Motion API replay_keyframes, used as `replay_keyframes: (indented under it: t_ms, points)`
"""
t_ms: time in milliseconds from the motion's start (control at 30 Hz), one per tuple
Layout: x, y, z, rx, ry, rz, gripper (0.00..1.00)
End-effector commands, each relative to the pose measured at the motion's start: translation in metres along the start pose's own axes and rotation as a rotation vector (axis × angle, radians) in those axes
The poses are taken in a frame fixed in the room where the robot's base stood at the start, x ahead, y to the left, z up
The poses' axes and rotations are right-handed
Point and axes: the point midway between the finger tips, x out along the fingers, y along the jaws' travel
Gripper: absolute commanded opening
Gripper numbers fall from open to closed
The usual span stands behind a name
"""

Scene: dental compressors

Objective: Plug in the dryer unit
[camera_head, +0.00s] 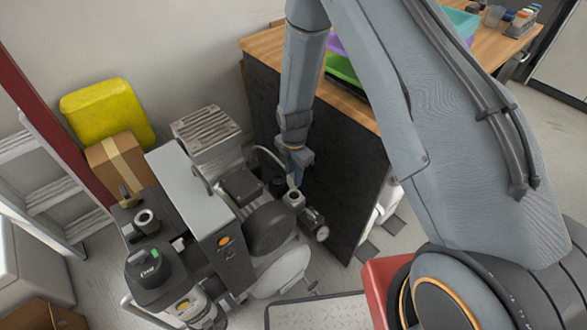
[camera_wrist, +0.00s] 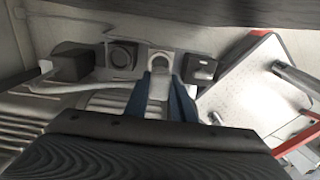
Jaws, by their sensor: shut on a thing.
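My gripper (camera_head: 295,168) points down beside the compressor assembly (camera_head: 232,225), close to the dark cabinet side. In the wrist view its blue fingers (camera_wrist: 162,98) are shut on a light grey plug-like piece (camera_wrist: 158,62); its far end is hard to make out. Next to that piece are a dark round-faced fitting (camera_wrist: 122,55) and a dark box (camera_wrist: 201,69). A black block (camera_wrist: 72,63) sits further left, with a pale cable (camera_wrist: 62,88) below it. I cannot tell which part of the assembly is the dryer unit, nor whether the held piece touches a socket.
A wooden-topped bench with a dark side panel (camera_head: 335,165) stands close behind and right of the gripper. A yellow container (camera_head: 107,112), a cardboard box (camera_head: 117,160) and a ladder (camera_head: 45,185) stand at left. A chequered plate (camera_head: 318,313) lies in front.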

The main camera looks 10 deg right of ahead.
Motion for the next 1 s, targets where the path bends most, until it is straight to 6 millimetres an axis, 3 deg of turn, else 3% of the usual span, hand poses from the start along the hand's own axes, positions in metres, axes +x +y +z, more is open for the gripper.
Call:
replay_keyframes:
  t_ms: [267,700,1000]
  points:
    - [0.012,0.0,0.0,-0.009,0.0,-0.001,0.0]
    - [0.051,0.0,0.0,-0.009,0.0,-0.001,0.0]
    - [0.054,0.0,0.0,-0.008,0.0,0.0,0.0]
